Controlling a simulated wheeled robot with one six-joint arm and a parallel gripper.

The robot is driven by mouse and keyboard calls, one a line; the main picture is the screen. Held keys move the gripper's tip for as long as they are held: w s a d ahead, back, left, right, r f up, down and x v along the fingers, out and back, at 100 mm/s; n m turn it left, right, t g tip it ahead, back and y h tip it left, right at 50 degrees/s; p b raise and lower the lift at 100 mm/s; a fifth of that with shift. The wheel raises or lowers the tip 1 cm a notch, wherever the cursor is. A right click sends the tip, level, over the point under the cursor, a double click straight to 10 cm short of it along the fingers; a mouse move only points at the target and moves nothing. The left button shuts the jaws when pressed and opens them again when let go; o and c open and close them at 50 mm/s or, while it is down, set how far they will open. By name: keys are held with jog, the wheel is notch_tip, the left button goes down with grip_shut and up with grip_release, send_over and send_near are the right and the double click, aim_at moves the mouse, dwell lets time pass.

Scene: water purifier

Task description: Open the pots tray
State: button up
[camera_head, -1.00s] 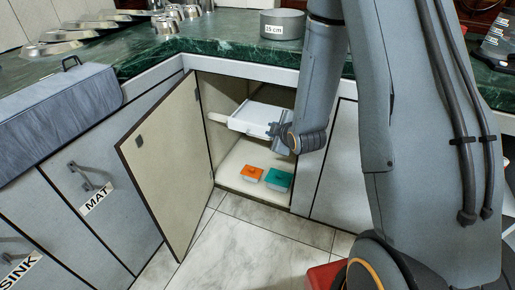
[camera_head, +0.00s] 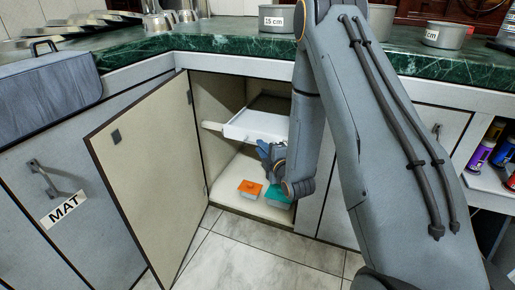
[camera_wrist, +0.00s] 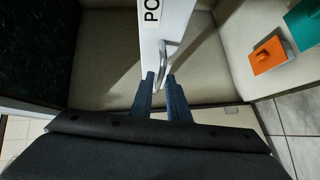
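The white tray (camera_head: 257,125) sits on the upper level inside the open cabinet and sticks out partway. In the wrist view its white front (camera_wrist: 165,20) shows a cut-off label reading "PO" and a grey metal handle (camera_wrist: 174,52). My gripper (camera_head: 263,149) is just below the tray's front in the head view. In the wrist view my gripper's two blue fingers (camera_wrist: 161,76) are apart, with the handle's lower end between or just beyond their tips. I cannot tell whether they touch it.
An orange-lidded box (camera_head: 250,188) and a teal-lidded box (camera_head: 278,195) stand on the cabinet floor below. The cabinet door (camera_head: 145,170) stands open at left. The green countertop (camera_head: 220,40) is above, with a pot (camera_head: 277,20) on it.

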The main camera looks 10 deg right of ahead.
jog(key=shift+b+x, duration=0.45)
jog(key=shift+x, duration=1.25)
grip_shut()
